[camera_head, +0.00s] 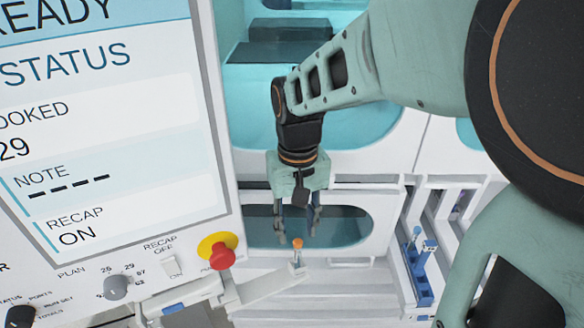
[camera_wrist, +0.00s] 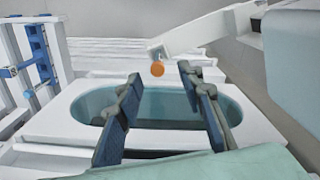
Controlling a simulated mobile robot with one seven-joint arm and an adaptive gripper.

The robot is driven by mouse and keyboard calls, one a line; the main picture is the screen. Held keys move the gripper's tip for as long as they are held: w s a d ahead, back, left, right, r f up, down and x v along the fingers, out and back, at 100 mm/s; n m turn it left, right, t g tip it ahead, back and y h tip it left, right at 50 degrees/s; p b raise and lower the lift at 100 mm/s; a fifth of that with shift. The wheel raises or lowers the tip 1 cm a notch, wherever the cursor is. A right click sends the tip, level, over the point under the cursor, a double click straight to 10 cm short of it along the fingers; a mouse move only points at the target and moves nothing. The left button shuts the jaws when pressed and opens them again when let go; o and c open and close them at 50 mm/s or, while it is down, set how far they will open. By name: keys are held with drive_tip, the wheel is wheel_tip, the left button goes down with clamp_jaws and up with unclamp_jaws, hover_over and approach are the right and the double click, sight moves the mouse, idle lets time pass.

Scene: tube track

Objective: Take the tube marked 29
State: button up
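An orange-capped tube (camera_head: 297,244) stands in a small holder at the end of a white swing arm (camera_head: 268,287). Its cap also shows in the wrist view (camera_wrist: 157,69), beyond and between my fingertips. No number can be read on it. My gripper (camera_head: 298,222) is open and empty, just behind and above the orange cap in the head view, with its fingers pointing down. In the wrist view its two fingers (camera_wrist: 160,85) stand wide apart. A blue rack with a blue-capped tube (camera_head: 416,235) stands in a lane at the right; its marking is unreadable.
A large screen (camera_head: 100,120) at the left reads 29 under a cut-off "OOKED" and RECAP ON. Below it are a red button on yellow (camera_head: 221,256), a RECAP switch (camera_head: 172,267) and a PLAN knob (camera_head: 116,287). An oval teal window (camera_head: 345,228) lies behind my gripper.

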sight(298, 242)
drive_tip(key=shift+w+d+f+b, duration=0.1)
drive_tip(key=shift+d+f+b, duration=0.05)
drive_tip(key=shift+f+b, duration=2.55)
drive_tip(key=shift+f+p, duration=0.3)
drive_tip(key=shift+p, duration=0.15)
drive_tip(key=shift+c, duration=0.4)
clamp_jaws()
